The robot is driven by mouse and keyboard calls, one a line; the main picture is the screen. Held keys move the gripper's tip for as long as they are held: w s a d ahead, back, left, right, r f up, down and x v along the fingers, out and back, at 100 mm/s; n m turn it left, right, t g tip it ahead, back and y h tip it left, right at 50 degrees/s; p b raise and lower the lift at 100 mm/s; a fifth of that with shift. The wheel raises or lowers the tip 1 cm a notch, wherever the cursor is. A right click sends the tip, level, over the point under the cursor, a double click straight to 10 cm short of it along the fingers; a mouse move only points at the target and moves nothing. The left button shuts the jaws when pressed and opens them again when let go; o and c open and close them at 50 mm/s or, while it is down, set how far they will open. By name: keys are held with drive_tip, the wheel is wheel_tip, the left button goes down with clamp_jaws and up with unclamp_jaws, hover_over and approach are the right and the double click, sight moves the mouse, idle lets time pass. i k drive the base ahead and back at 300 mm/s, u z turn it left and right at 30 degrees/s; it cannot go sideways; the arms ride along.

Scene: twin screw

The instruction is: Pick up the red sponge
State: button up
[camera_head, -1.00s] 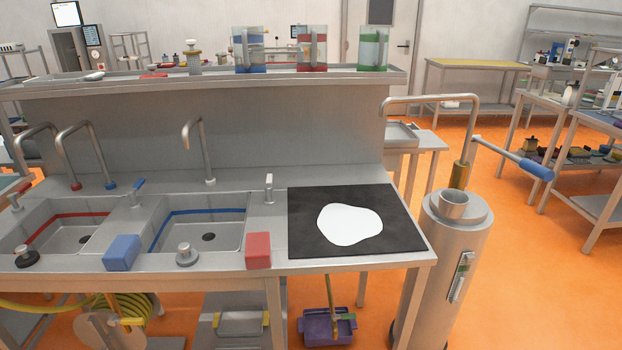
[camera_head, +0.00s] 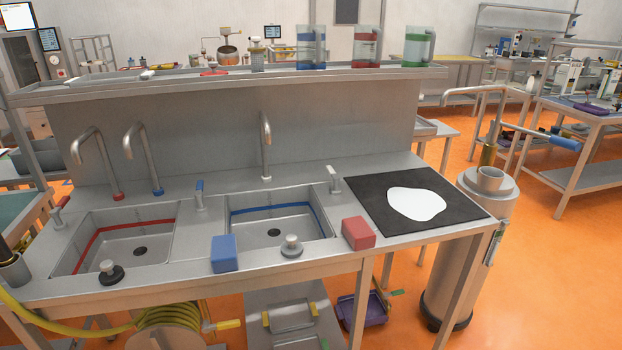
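The red sponge (camera_head: 358,233) is a small red block on the front edge of the steel counter. It sits between the right sink basin and the black mat (camera_head: 365,203). Nothing covers it. My gripper is not in view.
A blue sponge (camera_head: 225,253) and two sink plugs (camera_head: 291,246) (camera_head: 111,272) stand on the front rim. Two basins, taps and a raised shelf with jugs (camera_head: 311,47) lie behind. A metal cylinder (camera_head: 463,250) stands at the counter's right end. A yellow hose (camera_head: 170,326) hangs below.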

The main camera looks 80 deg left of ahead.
sight(360, 235)
drive_tip(key=k, duration=0.35)
drive_tip(key=u, duration=2.25)
